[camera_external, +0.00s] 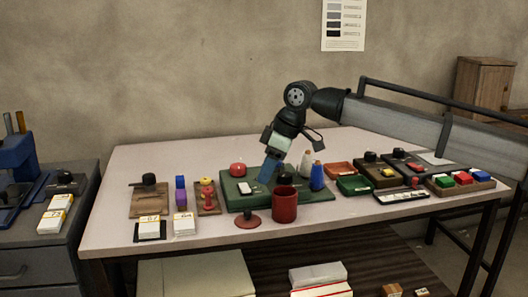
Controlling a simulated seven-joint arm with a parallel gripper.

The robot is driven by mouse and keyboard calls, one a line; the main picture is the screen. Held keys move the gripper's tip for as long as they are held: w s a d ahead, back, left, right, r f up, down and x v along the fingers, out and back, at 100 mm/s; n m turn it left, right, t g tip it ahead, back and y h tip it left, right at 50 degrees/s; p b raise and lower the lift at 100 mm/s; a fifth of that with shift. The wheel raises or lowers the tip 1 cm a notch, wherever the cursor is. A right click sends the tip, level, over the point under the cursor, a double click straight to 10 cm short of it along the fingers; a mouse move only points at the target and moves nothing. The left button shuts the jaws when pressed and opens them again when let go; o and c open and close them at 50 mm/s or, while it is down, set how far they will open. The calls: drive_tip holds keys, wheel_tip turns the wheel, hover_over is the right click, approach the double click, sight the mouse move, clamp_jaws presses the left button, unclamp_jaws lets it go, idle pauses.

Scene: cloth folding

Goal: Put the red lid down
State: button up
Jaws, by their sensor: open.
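A flat red disc (248,219) with a raised knob, which looks like the red lid, lies near the table's front edge, left of a red mug (284,205). The mug stands upright. My gripper (267,177) points down over the green board (312,195), behind and above the mug and disc. It is open, and I see nothing held in it. The fingertips are small here; whether they touch the board I cannot tell. A round red object (237,169) sits at the back edge of the green board.
A white bottle (307,162) and a blue bottle (317,177) stand right of my gripper. Trays with coloured blocks (460,181) fill the right side. Purple and blue blocks (180,190) and white boxes (184,223) stand left. The table's back left (150,158) is clear.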

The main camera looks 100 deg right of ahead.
drive_tip(key=s+a+f+g+y, duration=0.2)
drive_tip(key=s+a+f, duration=0.1)
drive_tip(key=a+f, duration=1.85)
drive_tip(key=s+a+f+n+g, duration=0.1)
drive_tip(key=s+a+f, duration=0.4)
drive_tip(key=a+f, duration=0.3)
drive_tip(key=s+a+f+n+g, duration=0.1)
drive_tip(key=s+a+f+g, duration=0.1)
drive_tip(key=s+a+f, duration=0.4)
drive_tip(key=s+a+f+n+g+y, duration=0.1)
drive_tip(key=s+a+f, duration=0.5)
drive_tip(key=s+a, duration=0.2)
drive_tip(key=s+a+f+g, duration=0.2)
drive_tip(key=s+a+f, duration=0.3)
drive_tip(key=s+a, duration=0.3)
drive_tip(key=s+a+f+g, duration=0.1)
drive_tip(key=s+a, duration=0.2)
drive_tip(key=s, duration=0.7)
drive_tip(key=s+a+f+n+g+h, duration=0.1)
drive_tip(key=s+a, duration=0.2)
drive_tip(key=s, duration=0.8)
drive_tip(key=shift+a+f+g, duration=0.2)
drive_tip(key=shift+g, duration=0.2)
